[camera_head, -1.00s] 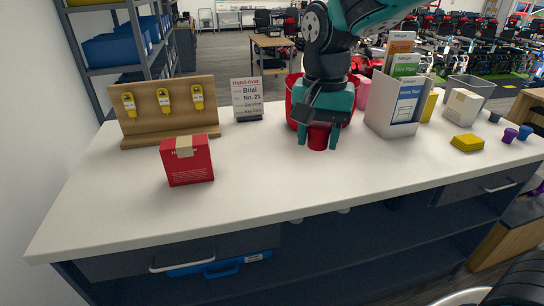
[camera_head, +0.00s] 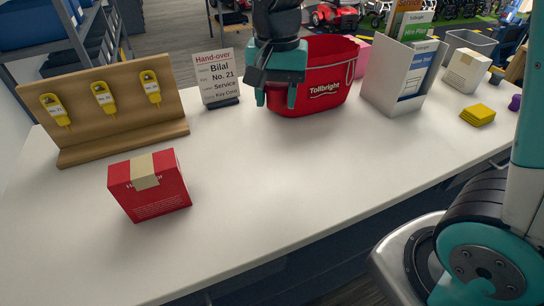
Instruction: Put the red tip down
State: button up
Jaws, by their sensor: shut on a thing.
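My gripper (camera_head: 276,98), dark grey and teal, is over the counter left of its middle, fingers pointing down. It is shut on the red tip (camera_head: 276,95), a small dark red piece between the fingers. Part of the tip is hidden by the fingers. I cannot tell whether its bottom touches the counter (camera_head: 260,175). The red Tollbright basket (camera_head: 322,90) stands close behind and to the right.
A wooden board (camera_head: 110,120) with yellow key tags and a hand-over sign (camera_head: 216,80) stand left of the gripper. A red box (camera_head: 150,190) is at front left. A white leaflet holder (camera_head: 390,85) and a yellow pad (camera_head: 478,115) are right. The counter's front middle is bare.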

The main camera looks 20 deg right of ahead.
aim_at(275, 170)
notch_tip(275, 170, down, 17)
jog(key=shift+r+p, duration=0.1)
jog(key=shift+p, duration=0.2)
jog(key=shift+f, duration=0.2)
jog(key=o, duration=0.9)
jog(key=shift+r, duration=0.1)
notch_tip(275, 170, up, 12)
jog(key=b, duration=0.1)
jog(key=s+a+r+n+y, duration=0.2)
jog(key=s+n, duration=0.4)
jog(key=s, duration=0.3)
jog(key=s+a+r+n+y, duration=0.2)
jog(key=s+r+n, duration=0.3)
jog(key=s+n, duration=0.2)
jog(key=shift+s+a+r, duration=0.25)
jog(key=shift+s, duration=0.85)
